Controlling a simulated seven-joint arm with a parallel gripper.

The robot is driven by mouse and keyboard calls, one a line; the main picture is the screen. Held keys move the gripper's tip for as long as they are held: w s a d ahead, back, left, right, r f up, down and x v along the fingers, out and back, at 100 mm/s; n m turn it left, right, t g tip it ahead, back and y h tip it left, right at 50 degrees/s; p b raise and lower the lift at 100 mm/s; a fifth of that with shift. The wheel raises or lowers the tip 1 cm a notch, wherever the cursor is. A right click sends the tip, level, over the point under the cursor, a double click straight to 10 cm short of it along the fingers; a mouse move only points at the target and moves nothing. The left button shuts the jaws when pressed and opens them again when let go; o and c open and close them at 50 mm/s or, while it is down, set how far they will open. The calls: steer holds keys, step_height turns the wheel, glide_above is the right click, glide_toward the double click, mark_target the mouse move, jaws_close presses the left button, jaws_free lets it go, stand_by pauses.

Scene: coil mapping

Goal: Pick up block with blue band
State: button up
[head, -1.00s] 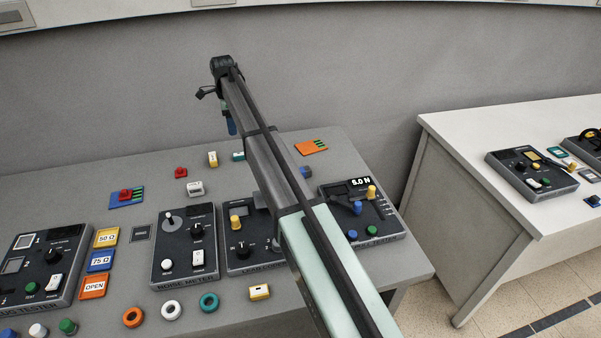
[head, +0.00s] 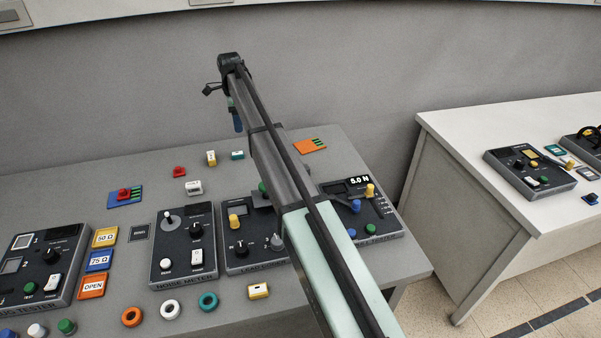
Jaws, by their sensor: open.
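My arm reaches across the left bench from the lower right to the back. My gripper (head: 238,122) hangs below the arm's far end, small and partly behind the arm, with a blue part at its tip. It is open and appears to be above the bench's back part, apart from the blocks. I cannot make out a block with a blue band. Small blocks that show are a yellow one (head: 211,158), a teal one (head: 238,155), a white one (head: 194,187) and a yellow-and-white one (head: 259,291). My arm hides part of the bench.
Dark instrument boxes with knobs stand in a row, including the noise meter (head: 168,266) and one reading 5.0 N (head: 383,220). Cards (head: 103,237) and rings (head: 208,301) lie nearby. A wall closes the rear.

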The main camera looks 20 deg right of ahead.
steer(key=s+d+r+m, duration=0.1)
steer(key=s+d+r, duration=0.1)
steer(key=s+d, duration=0.5)
steer(key=s+d+r+m, duration=0.1)
steer(key=s+d, duration=0.3)
steer(key=d, duration=0.7)
steer(key=s+f+n, duration=0.1)
steer(key=s+n, duration=0.3)
steer(key=s, duration=0.1)
steer(key=f, duration=1.3)
steer(key=shift+s+d+f, duration=0.15)
steer(key=shift+s+d, duration=0.05)
steer(key=shift+s, duration=0.05)
jaws_close()
